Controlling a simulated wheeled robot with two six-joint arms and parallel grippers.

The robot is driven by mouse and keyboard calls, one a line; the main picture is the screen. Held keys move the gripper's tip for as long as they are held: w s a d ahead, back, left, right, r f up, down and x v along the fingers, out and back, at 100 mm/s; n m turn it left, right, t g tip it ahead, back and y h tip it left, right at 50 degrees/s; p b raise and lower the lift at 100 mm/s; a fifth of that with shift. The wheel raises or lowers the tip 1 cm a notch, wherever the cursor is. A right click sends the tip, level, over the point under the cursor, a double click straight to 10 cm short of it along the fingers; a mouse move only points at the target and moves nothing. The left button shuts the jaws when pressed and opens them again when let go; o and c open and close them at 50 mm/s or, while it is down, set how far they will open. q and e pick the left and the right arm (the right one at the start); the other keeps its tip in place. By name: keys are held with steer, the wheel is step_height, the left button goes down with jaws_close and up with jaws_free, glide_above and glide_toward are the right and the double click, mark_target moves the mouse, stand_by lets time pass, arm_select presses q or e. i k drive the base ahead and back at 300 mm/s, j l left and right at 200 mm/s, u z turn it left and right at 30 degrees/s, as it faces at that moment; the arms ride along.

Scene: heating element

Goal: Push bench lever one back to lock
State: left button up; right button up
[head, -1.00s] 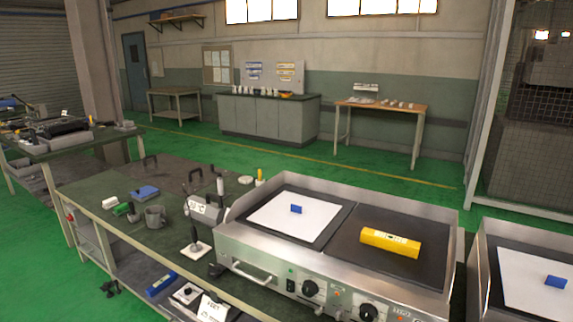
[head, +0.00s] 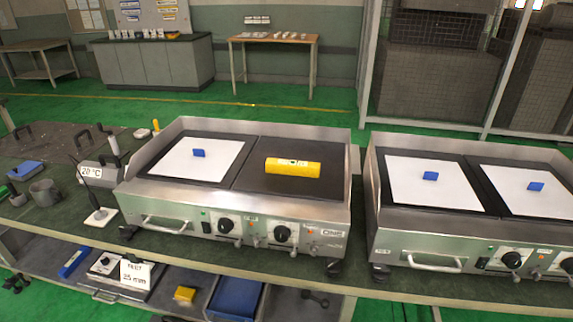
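The steel hotplate unit marked ONE (head: 333,234) stands on the bench. On its top are a white sheet (head: 185,165) with a small blue block (head: 198,153) and a yellow block (head: 293,167) on the bare dark plate. Its front has a bar handle (head: 164,223), black knobs (head: 227,225) and small fittings. No part is clearly marked as lever one, and I cannot tell which is the lever. Dark upright handles stand at the left of the bench, one of them (head: 83,139) near the temperature display. Neither gripper shows.
A second hotplate unit (head: 437,238) stands to the right, with white sheets and blue blocks on top. A stand with a white base (head: 102,216), a grey mug (head: 45,192) and a 20 °C display (head: 95,172) stand left. The lower shelf holds a blue tray (head: 235,298).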

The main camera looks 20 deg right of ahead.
mark_target(319, 301)
steer(key=z, duration=1)
steer(key=k+z, duration=0.1)
steer(key=z, duration=0.25)
steer(key=k+j+z, duration=0.1)
steer(key=z, duration=0.25)
steer(key=k+z, duration=0.15)
steer(key=z, duration=0.25)
